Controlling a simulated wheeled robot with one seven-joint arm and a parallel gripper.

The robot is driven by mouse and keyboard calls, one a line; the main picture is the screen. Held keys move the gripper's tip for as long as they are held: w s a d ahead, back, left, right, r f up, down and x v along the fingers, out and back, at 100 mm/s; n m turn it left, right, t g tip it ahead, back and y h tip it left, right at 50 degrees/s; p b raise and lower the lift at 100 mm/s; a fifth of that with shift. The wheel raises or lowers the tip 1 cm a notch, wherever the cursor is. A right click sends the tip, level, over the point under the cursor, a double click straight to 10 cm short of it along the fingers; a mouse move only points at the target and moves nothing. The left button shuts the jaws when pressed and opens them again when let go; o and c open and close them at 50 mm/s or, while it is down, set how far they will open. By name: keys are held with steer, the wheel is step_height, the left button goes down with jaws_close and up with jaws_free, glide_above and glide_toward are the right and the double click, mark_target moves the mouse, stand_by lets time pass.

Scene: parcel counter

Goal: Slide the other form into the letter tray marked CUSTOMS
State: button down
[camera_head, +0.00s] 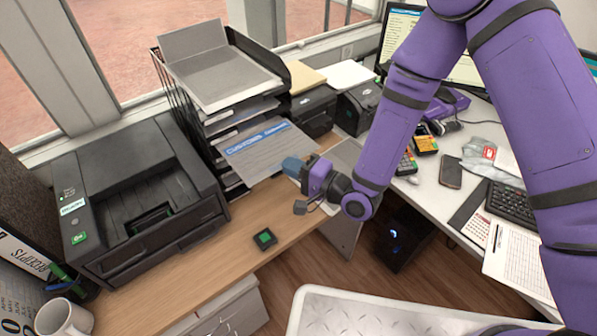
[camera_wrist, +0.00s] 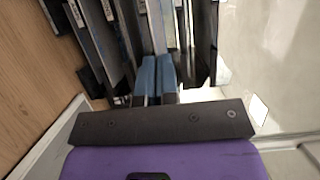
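A form (camera_head: 268,152) with a blue header band reading CUSTOMS is held out flat in front of the letter tray stack (camera_head: 221,110). My gripper (camera_head: 294,168) is at its right edge, with blue fingertips closed on it. In the wrist view the fingertips (camera_wrist: 156,78) are close together, pointing at the tray fronts. The form's far edge meets the stack in the picture; I cannot tell whether it is inside a slot. The trays (camera_wrist: 121,40) show small labels in the wrist view, too small to read.
A dark printer (camera_head: 140,200) stands left of the stack. Black boxes (camera_head: 313,108) stand to its right. A small black and green item (camera_head: 265,239) lies on the wooden counter (camera_head: 225,250). A card terminal (camera_head: 425,140), phone (camera_head: 450,172) and keyboard (camera_head: 512,203) sit on the right desk.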

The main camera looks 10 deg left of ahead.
mark_target(268, 142)
steer(key=shift+w+a+f, duration=0.1)
steer(key=shift+w+a, duration=1.6)
steer(key=shift+a, duration=0.3)
steer(key=shift+w+a+f, duration=0.1)
steer(key=shift+w+a, duration=1.6)
steer(key=shift+a, duration=0.25)
steer(key=c, duration=1.1)
jaws_free()
steer(key=shift+f, duration=0.1)
steer(key=shift+f, duration=0.8)
steer(key=shift+f, duration=0.1)
